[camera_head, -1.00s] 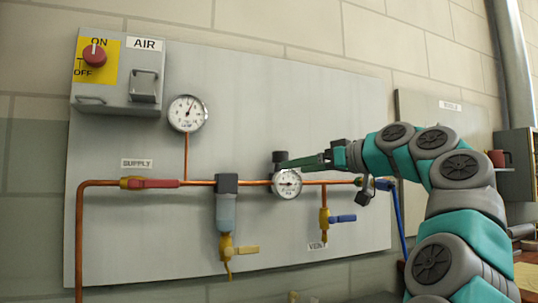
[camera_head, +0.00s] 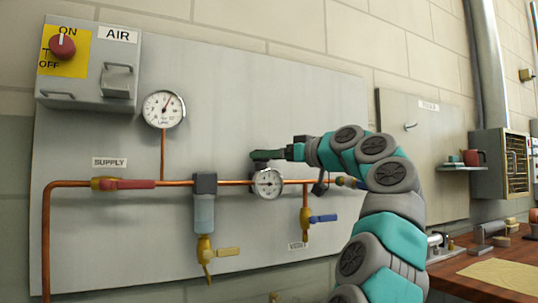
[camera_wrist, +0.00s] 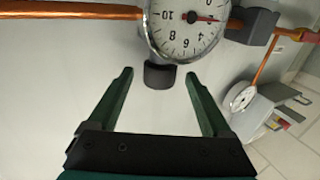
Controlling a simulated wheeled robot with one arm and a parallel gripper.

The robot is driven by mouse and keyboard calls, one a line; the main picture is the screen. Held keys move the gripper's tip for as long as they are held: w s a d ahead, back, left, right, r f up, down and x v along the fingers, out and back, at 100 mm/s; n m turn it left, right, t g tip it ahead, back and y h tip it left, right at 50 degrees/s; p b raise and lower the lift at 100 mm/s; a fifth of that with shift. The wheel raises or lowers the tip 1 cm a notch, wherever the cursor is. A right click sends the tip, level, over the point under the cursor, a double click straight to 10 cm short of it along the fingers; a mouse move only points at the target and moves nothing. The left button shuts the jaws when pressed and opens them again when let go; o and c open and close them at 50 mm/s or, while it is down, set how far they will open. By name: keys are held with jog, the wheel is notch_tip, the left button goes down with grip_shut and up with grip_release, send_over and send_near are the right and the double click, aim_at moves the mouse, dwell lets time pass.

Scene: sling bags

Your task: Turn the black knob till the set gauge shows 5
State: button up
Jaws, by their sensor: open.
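The set gauge (camera_head: 268,183), a round white dial, sits on the copper pipe; it also shows large and turned over in the wrist view (camera_wrist: 174,40). Its red needle lies near the right side of the dial there, but I cannot read the value surely. The black knob (camera_wrist: 159,78) sits against the regulator beside the gauge, in the wrist view.
A second gauge (camera_head: 163,109) stands higher on the panel. A filter bowl (camera_head: 204,214) hangs left of the set gauge, and a blue-handled vent valve (camera_head: 323,218) to its right. The red supply handle (camera_head: 135,184) lies along the pipe. A workbench (camera_head: 480,262) is at the right.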

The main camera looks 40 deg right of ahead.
jog(key=shift+w, duration=0.25)
grip_shut()
dwell(0.5)
jog(key=shift+s+a+h+b, duration=0.15)
jog(key=shift+h+b, duration=0.15)
jog(key=shift+b, duration=0.25)
